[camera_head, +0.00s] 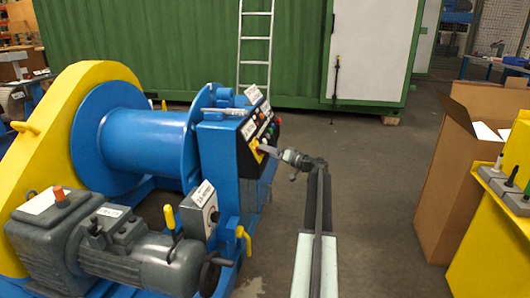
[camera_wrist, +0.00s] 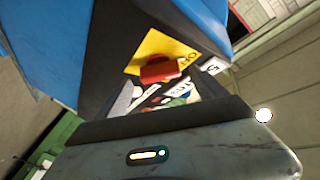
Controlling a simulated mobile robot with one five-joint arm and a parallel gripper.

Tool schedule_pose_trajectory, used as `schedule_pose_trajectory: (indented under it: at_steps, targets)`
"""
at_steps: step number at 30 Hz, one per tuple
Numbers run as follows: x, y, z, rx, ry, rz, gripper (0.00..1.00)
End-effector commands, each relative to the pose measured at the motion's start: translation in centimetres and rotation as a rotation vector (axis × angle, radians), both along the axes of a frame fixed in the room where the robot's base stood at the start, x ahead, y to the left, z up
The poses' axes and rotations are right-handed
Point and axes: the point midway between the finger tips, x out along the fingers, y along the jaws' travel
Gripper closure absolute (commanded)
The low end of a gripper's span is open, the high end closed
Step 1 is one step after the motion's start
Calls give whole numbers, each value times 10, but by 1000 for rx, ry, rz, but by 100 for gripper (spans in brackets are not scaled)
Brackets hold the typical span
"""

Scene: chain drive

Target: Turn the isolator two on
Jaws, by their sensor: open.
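A red rotary switch handle (camera_wrist: 160,72) sits on a yellow plate (camera_wrist: 165,48) in the wrist view, on the black sloping face of a blue cabinet. In the head view the yellow plate (camera_head: 257,151) shows at the lower edge of the control panel. My gripper (camera_head: 282,154) is open, close to this plate on its right. Whether it touches the handle cannot be told.
A grey switch box (camera_head: 198,211) with a label and round knob stands lower left, by the motor (camera_head: 140,255). The blue winch drum (camera_head: 145,142) is left. A cardboard box (camera_head: 440,190) and yellow stand (camera_head: 485,235) are right. Open floor lies between.

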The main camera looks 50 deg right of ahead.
Motion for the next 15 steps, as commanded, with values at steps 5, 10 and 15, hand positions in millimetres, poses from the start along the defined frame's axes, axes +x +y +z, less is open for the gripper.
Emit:
schedule_pose_trajectory:
  at_steps: [5,10,15]
  targets:
    - [20,3,0,0,0,1,19]
    - [21,4,0,0,0,3,19]
    - [21,5,0,0,0,3,61]
